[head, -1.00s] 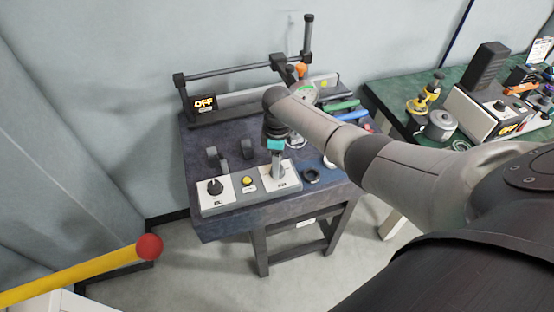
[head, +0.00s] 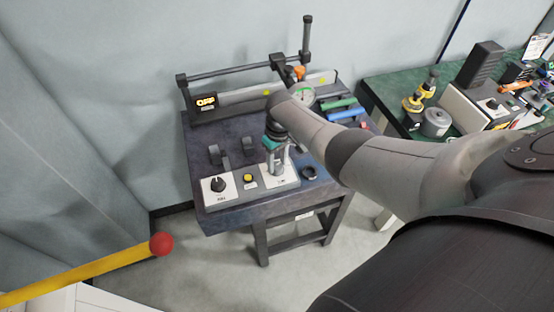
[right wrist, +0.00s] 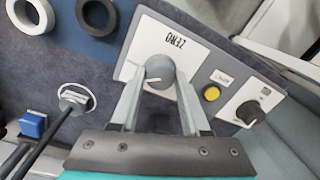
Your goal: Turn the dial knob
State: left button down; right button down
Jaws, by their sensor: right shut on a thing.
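A control panel (head: 235,200) lies along the front edge of the dark bench. It has a black knob (head: 217,185) on its left plate, a yellow button (head: 248,179) and a right plate marked ZERO (right wrist: 175,42). My right gripper (head: 277,172) comes down on the right plate. In the right wrist view its fingers (right wrist: 160,84) are shut around the grey dial knob (right wrist: 158,68) of the ZERO plate, with the fingers on either side of it. The head view hides this knob behind the gripper. The other knob (right wrist: 248,110) stands free. My left gripper is out of view.
A black ring (head: 310,173) lies right of the panel, and dark fixtures (head: 220,155) stand behind it. A red-tipped yellow bar (head: 90,270) reaches in from the left.

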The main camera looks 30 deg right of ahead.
aim_at(279, 164)
jog(key=shift+m, duration=0.3)
jog(key=shift+c, duration=1.9)
grip_release()
jog(key=shift+r, duration=0.1)
jog(key=shift+r+p, duration=0.3)
notch_tip(279, 164, up, 14)
jog(key=p, duration=0.3)
jog(key=shift+d+r+p, duration=0.25)
jog(key=shift+d+p, duration=0.1)
jog(key=shift+p, duration=0.05)
jog(key=shift+a, duration=0.1)
